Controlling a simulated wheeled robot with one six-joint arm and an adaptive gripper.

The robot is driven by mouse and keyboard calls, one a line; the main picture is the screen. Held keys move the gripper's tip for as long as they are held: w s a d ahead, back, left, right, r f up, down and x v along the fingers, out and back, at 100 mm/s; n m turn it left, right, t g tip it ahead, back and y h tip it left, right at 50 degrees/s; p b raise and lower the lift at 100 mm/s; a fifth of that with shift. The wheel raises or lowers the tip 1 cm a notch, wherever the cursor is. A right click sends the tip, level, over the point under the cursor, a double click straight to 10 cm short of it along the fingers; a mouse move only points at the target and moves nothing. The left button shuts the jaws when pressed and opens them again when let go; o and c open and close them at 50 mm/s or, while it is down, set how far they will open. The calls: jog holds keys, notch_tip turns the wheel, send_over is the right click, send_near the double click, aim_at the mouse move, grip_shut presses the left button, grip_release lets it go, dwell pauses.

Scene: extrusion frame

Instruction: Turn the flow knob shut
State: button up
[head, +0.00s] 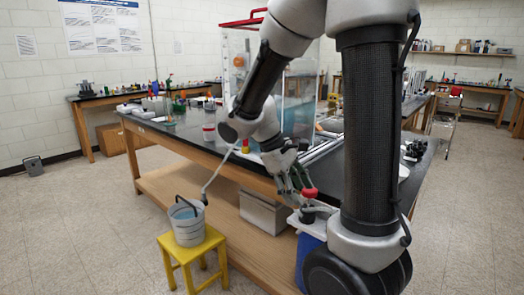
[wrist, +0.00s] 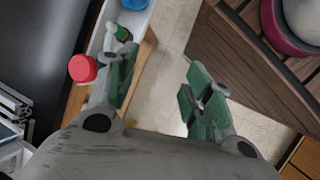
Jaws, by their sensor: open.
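My gripper (head: 291,186) hangs beside the bench's front edge, pointing down. In the wrist view its green-padded fingers (wrist: 160,82) are spread, with only floor and bench edge between them. A red round cap or knob (head: 309,193) shows close to the fingers in the head view. A red round piece (wrist: 82,68) lies just outside the left finger in the wrist view, not between the fingers. A small red and yellow fitting (head: 245,146) sits low by the clear tank (head: 238,90). I cannot tell for certain which of these is the flow knob.
A hose (head: 219,173) runs down to a bucket (head: 187,225) holding bluish liquid on a yellow stool (head: 207,243). The black-topped bench (head: 180,138) has a wooden lower shelf with a grey box (head: 263,213). A blue container (head: 306,262) stands below the gripper.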

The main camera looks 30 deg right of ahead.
jog(key=w+d+f+n+t+h, duration=0.1)
jog(key=w+f+n+t+h, duration=0.15)
jog(key=w+n+h, duration=0.65)
jog(key=w+d+f+n+t+h, duration=0.1)
jog(key=w+f+n+t+h, duration=0.3)
jog(key=w, duration=1)
jog(key=w+a+r+n+t, duration=0.2)
jog(key=w+a+r+n, duration=0.15)
jog(key=w+r, duration=0.25)
jog(key=x, duration=0.8)
jog(key=shift+n+y, duration=0.3)
jog(key=shift+n, duration=0.15)
jog(key=shift+d+t, duration=0.15)
jog(key=shift+t, duration=0.1)
jog(key=shift+c, duration=0.2)
jog(key=shift+s, duration=0.1)
jog(key=c, duration=1)
